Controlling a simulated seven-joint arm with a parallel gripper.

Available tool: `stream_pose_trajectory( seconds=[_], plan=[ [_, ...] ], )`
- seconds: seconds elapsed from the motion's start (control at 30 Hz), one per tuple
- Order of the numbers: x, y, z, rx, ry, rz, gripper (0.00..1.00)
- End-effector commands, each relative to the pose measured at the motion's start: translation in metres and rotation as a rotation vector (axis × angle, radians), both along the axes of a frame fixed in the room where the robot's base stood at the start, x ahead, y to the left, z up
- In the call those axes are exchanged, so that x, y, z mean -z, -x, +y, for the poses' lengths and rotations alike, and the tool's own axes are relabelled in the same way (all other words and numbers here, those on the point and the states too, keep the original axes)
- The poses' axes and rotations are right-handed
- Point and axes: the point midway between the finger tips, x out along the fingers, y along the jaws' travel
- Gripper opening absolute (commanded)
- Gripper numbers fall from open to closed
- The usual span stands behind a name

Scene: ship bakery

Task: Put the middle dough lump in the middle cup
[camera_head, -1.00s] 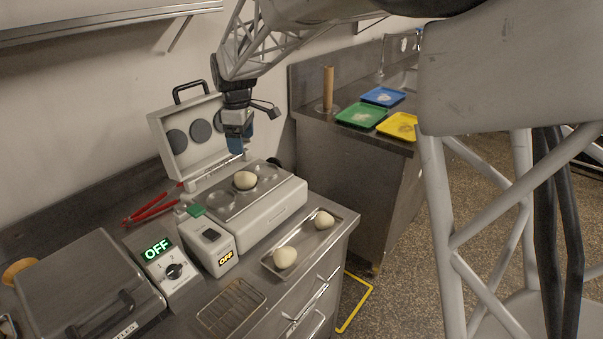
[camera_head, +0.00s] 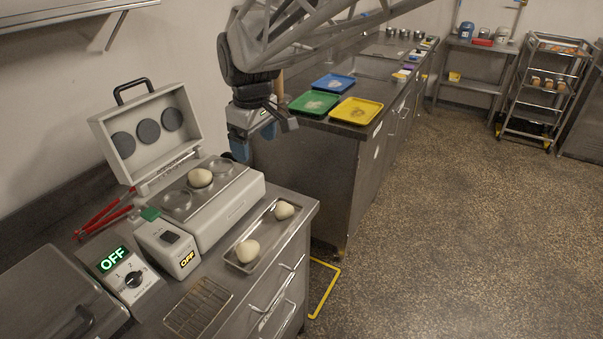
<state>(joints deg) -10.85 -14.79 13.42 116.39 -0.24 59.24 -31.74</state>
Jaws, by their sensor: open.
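An open press (camera_head: 225,212) has a row of three round cups in its base. A pale dough lump (camera_head: 200,178) sits in the middle cup. The left cup (camera_head: 177,201) and the right cup (camera_head: 220,167) look empty. Two more dough lumps, one near (camera_head: 248,251) and one far (camera_head: 284,210), lie at the two ends of a metal tray (camera_head: 268,232), with a bare gap between them. My gripper (camera_head: 252,146) is open and empty, above and right of the press, apart from the dough.
The press lid (camera_head: 152,150) stands open behind the cups. An OFF control box (camera_head: 130,281), a wire rack (camera_head: 198,307) and red tongs (camera_head: 103,220) lie around the press. Green (camera_head: 313,103), blue (camera_head: 333,83) and yellow (camera_head: 356,111) trays sit on the far counter. Open floor is at right.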

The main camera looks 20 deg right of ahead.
Motion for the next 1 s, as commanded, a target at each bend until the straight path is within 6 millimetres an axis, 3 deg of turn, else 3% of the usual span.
stream_pose_trajectory(
  seconds=[0.3,0.7,0.8,1.0],
  plan=[
    [0.003,0.095,-0.053,0.277,-0.031,-0.047,0.85],
    [0.033,0.208,-0.097,0.615,-0.079,-0.102,0.85],
    [0.043,0.229,-0.102,0.678,-0.089,-0.111,0.85],
    [0.053,0.250,-0.108,0.750,-0.100,-0.124,0.85]
  ],
)
